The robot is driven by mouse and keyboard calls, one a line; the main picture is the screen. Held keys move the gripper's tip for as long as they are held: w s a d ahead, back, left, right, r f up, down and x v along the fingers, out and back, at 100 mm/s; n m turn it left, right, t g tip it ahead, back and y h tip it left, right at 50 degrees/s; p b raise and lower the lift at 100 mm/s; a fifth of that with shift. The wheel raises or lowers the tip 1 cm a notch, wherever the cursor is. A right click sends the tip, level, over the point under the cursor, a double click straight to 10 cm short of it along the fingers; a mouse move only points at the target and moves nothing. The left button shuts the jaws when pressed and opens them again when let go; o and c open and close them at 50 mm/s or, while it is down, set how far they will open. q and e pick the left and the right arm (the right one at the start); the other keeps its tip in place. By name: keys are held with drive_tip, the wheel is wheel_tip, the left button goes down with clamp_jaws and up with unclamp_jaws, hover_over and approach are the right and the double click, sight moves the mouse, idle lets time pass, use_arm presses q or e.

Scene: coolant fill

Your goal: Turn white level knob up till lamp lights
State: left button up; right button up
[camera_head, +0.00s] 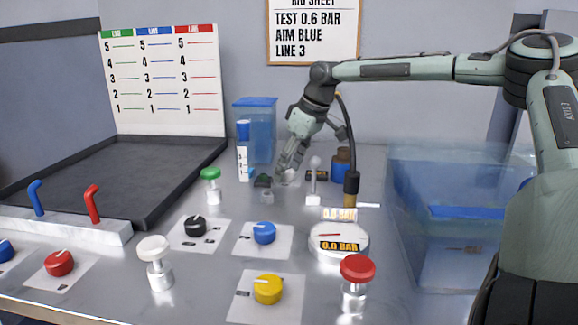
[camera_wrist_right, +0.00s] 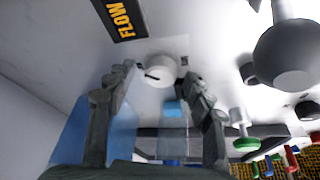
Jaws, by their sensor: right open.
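The white knob (camera_head: 291,179) sits on the back part of the bench, partly hidden by my right gripper (camera_head: 284,164). In the right wrist view the white knob (camera_wrist_right: 158,70) shows a dark pointer line and lies between and just beyond the tips of my right gripper (camera_wrist_right: 160,85). The two fingers are apart, one on each side of the knob; I cannot tell whether either touches it. My right gripper points down at it from above. A small grey piece (camera_head: 267,197) stands in front; I cannot tell whether it is the lamp. My left gripper is not in view.
A black FLOW label (camera_wrist_right: 118,18) lies near the knob. A grey ball-topped lever (camera_head: 314,166) stands just right of it. A green-topped button (camera_head: 210,174) and a blue-lidded tank (camera_head: 255,120) are to the left. A large clear tank (camera_head: 440,260) stands right.

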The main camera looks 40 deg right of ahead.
drive_tip(key=v, duration=1.2)
drive_tip(key=shift+s+f, duration=0.1)
